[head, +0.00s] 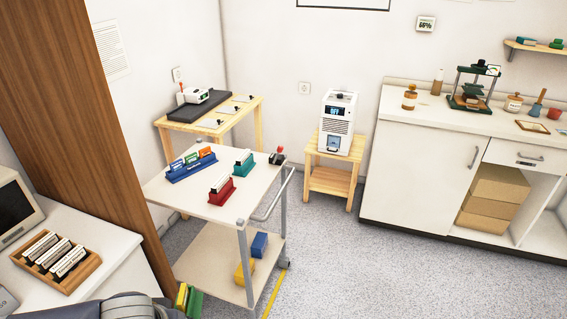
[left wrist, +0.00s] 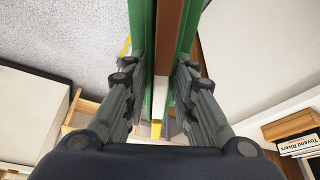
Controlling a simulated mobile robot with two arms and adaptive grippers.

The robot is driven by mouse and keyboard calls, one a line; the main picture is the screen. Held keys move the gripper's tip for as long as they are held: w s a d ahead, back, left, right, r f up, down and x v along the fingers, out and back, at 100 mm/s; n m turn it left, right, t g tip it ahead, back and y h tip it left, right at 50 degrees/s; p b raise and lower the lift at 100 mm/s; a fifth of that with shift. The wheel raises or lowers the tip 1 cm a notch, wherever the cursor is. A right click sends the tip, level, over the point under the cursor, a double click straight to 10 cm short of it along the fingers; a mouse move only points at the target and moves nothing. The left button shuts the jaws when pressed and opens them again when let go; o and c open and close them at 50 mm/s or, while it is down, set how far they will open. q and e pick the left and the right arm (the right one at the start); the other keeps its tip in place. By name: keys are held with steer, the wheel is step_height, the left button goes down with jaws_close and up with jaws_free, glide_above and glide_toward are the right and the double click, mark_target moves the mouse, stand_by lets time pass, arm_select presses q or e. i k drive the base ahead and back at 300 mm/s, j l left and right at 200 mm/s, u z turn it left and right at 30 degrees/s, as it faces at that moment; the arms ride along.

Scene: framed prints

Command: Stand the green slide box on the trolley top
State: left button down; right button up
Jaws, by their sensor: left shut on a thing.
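The green slide box (head: 195,303) shows at the bottom edge of the head view, partly cut off, beside my left arm. In the left wrist view the green slide box (left wrist: 143,40) runs between the fingers of my left gripper (left wrist: 158,85), with a brown strip along its middle. The left gripper is shut on it. The trolley top (head: 225,213) is a white board standing farther back and higher in the head view, with the box in front of it and apart from it. My right gripper is not in view.
The trolley top carries a blue rack (head: 190,170), a red holder (head: 221,192) and a teal holder (head: 244,164). Its front left part is bare. The lower shelf (head: 208,262) holds blue and yellow boxes. A wooden slide tray (head: 57,262) sits on the white desk at left, by a brown panel (head: 115,130).

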mark_target(209, 172)
steer(key=i+l+z, duration=0.35)
steer(key=i+z, duration=0.15)
steer(key=z, duration=0.25)
steer(key=i+l+z, duration=0.15)
steer(key=z, duration=0.2)
steer(key=i+l+u, duration=0.15)
steer(key=i, duration=0.45)
steer(key=i+l+u, duration=0.1)
steer(key=i, duration=0.55)
steer(key=i+l+u, duration=0.15)
steer(key=i+u, duration=0.15)
steer(key=u, duration=0.2)
steer(key=i+l+u, duration=0.25)
steer(key=u, duration=0.2)
steer(key=i+l+u, duration=0.25)
steer(key=u, duration=0.25)
steer(key=i+l+u, duration=0.15)
steer(key=l+u, duration=0.3)
steer(key=i+l+u, duration=0.1)
steer(key=l+u, duration=0.4)
